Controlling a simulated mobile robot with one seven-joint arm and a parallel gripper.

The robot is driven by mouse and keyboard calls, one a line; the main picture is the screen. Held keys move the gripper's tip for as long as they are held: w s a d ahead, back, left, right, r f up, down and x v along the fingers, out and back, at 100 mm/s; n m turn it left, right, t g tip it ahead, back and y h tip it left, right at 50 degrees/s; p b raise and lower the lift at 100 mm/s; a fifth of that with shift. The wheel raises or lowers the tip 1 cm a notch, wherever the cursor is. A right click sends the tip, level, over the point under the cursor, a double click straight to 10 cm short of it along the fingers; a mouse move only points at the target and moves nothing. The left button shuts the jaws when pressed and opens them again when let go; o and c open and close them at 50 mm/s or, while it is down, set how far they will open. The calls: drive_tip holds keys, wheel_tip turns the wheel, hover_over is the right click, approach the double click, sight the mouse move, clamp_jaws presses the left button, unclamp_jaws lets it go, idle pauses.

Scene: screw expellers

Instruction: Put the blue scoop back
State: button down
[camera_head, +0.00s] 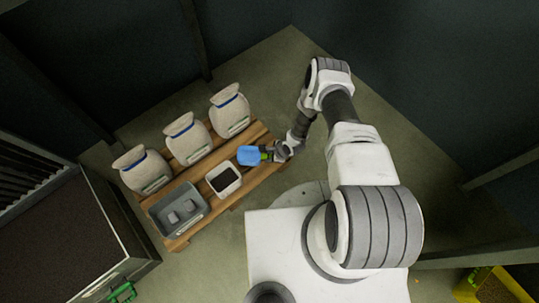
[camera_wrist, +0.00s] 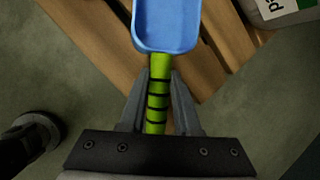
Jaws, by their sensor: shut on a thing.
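The blue scoop (camera_head: 249,156) has a blue pan and a green handle with dark bands. My gripper (camera_head: 270,153) is shut on the green handle. In the wrist view the fingers of my gripper (camera_wrist: 158,85) lie on both sides of the handle, and the blue scoop's pan (camera_wrist: 166,22) points away from the gripper. In the head view the pan is close to the right side of a white bin (camera_head: 237,187) with dark contents, over the wooden pallet. I cannot tell how high the scoop is above the pallet.
The wooden pallet (camera_head: 260,134) carries three pale sacks (camera_head: 187,138) along its back and a grey bin (camera_head: 160,218) with grey objects at the left front. A large dark-topped machine (camera_head: 60,230) stands at the left. Bare floor (camera_head: 290,65) lies behind the pallet.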

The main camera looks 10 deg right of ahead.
drive_tip(key=shift+f, duration=0.35)
drive_tip(key=c, duration=0.5)
unclamp_jaws()
drive_tip(key=shift+c, duration=0.2)
